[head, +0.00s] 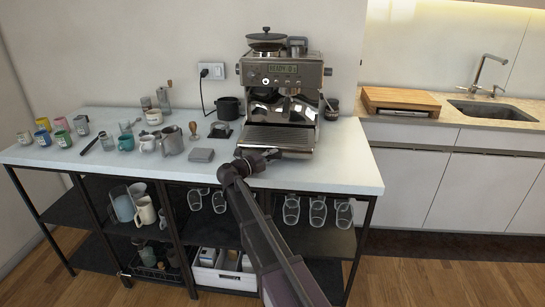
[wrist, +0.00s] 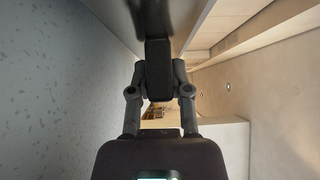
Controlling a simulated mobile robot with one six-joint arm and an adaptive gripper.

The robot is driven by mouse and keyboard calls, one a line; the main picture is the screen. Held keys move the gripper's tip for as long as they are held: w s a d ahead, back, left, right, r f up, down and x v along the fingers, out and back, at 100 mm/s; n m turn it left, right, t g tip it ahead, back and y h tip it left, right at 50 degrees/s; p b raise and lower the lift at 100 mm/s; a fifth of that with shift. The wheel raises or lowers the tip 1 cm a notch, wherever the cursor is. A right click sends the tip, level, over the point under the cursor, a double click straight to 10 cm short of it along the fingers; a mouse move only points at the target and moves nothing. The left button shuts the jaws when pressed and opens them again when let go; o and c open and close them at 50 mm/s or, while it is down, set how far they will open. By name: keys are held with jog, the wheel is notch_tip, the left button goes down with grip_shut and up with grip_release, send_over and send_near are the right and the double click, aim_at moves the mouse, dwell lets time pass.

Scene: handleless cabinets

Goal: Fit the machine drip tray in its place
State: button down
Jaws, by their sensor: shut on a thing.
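The drip tray (head: 282,137), with a ribbed steel top, lies at the foot of the steel espresso machine (head: 283,75), under its group head. I cannot tell whether it sits fully home. My gripper (head: 268,155) is at the tray's front edge, left of its middle, and is shut on it. In the wrist view my gripper (wrist: 158,68) shows its dark finger against a grey metal surface (wrist: 190,15), likely the tray's front. The grip itself is hidden behind that finger.
The white counter (head: 345,165) carries a grey block (head: 201,155), a steel pitcher (head: 172,140), a tamper (head: 194,131) and several cups to the left. A dark container (head: 228,108) stands beside the machine. The counter's front right is clear.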

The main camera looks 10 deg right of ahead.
jog(key=shift+w, duration=0.15)
jog(key=shift+w+d, duration=0.25)
jog(key=shift+w, duration=0.55)
jog(key=shift+w+d, duration=0.25)
jog(key=shift+w, duration=0.6)
jog(key=shift+w+d, duration=0.25)
jog(key=shift+w, duration=0.55)
jog(key=shift+w+d, duration=0.1)
jog(key=shift+w, duration=0.05)
jog(key=shift+w+d, duration=0.3)
jog(key=shift+w, duration=0.55)
jog(key=shift+w+d, duration=0.25)
jog(key=shift+w, duration=0.55)
jog(key=shift+w+d, duration=0.3)
jog(key=shift+w, duration=0.55)
jog(key=shift+w, duration=0.1)
jog(key=shift+w+d, duration=0.3)
jog(key=shift+w, duration=0.55)
jog(key=shift+w+d, duration=0.25)
jog(key=shift+w, duration=0.6)
jog(key=shift+w+d, duration=0.3)
jog(key=shift+w, duration=0.55)
jog(key=shift+c, duration=2.4)
grip_release()
